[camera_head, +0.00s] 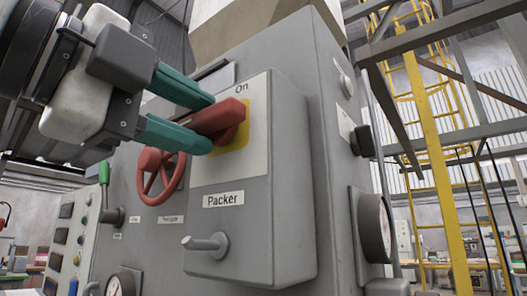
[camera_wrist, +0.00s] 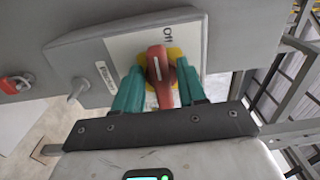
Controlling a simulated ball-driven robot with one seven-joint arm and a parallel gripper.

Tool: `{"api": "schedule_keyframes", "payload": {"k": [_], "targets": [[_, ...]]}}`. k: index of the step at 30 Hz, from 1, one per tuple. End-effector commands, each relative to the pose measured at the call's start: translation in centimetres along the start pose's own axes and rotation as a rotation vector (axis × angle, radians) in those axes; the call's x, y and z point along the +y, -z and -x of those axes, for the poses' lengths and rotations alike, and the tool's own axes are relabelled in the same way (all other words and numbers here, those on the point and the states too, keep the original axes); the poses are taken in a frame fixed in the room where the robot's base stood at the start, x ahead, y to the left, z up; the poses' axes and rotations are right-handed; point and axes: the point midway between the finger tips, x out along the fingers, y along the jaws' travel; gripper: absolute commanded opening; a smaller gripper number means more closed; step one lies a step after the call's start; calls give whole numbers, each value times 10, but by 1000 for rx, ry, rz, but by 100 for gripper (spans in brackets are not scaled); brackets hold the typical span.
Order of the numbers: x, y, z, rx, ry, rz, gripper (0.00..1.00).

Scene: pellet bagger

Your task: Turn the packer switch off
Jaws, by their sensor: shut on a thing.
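The packer switch is a red handle (camera_head: 222,118) on a yellow plate (camera_head: 243,127). It sits on a grey box with a pale panel marked "On" above the handle and "Packer" below. My gripper (camera_head: 212,122) is shut on the handle, one teal finger above it and one below. The wrist view shows the handle (camera_wrist: 158,72) between both fingers (camera_wrist: 160,75), with a white line along it. That line runs roughly toward a label there that looks like "Off" (camera_wrist: 168,34). The fingers hide part of the panel.
A grey peg (camera_head: 205,243) sticks out below the switch. A red handwheel (camera_head: 160,175) is to the left, and a green-handled lever (camera_head: 104,178) farther left. A gauge (camera_head: 374,228) and yellow ladder frame (camera_head: 440,150) stand to the right.

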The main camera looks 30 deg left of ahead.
Motion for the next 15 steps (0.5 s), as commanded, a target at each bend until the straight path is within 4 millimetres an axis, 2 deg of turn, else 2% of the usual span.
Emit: {"api": "schedule_keyframes", "payload": {"k": [9, 10, 12, 15], "targets": [[1, -1, 0, -2, -2, 4, 10], [1, -1, 0, -2, -2, 4, 42], [1, -1, 0, -2, -2, 3, 47], [1, -1, 0, -2, -2, 3, 47]]}}
